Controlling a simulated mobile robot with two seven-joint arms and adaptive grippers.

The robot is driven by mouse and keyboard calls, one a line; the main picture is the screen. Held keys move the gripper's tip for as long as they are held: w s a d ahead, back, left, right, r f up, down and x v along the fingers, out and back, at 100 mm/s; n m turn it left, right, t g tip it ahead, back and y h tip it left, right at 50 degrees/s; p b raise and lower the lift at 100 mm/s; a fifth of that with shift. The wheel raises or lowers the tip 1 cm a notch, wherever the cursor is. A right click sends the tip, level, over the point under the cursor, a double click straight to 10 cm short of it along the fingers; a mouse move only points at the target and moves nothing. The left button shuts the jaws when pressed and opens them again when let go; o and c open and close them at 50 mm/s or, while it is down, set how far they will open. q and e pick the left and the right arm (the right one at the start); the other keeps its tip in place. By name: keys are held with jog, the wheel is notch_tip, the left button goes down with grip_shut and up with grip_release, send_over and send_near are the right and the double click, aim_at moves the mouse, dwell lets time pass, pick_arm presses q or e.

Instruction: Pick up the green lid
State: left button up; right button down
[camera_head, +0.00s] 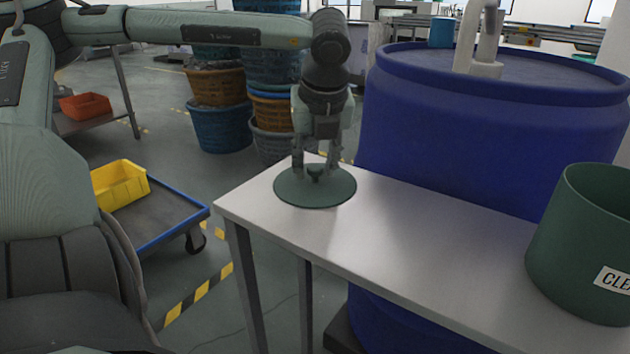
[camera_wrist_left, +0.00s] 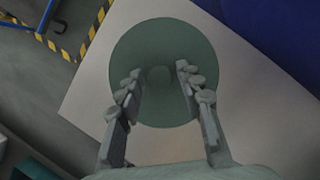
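The green lid (camera_head: 314,193) is a flat round disc with a small knob in its middle. It lies on the far left end of the table (camera_head: 400,232). My left gripper (camera_head: 315,170) points down over the lid, with its fingers apart on either side of the knob. In the left wrist view the lid (camera_wrist_left: 165,104) lies beneath the open fingers (camera_wrist_left: 159,78), and the knob shows between them with gaps on both sides. Whether the fingertips touch the lid cannot be told. My right gripper is not in view.
A green container (camera_head: 585,240) with a partly visible label stands at the table's right end. A large blue barrel (camera_head: 450,130) rises behind the table. A blue-edged cart with a yellow bin (camera_head: 120,186) stands to the left. The table's middle is clear.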

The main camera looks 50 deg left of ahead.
pick_arm(q)
grip_shut()
jog(key=shift+r, duration=0.1)
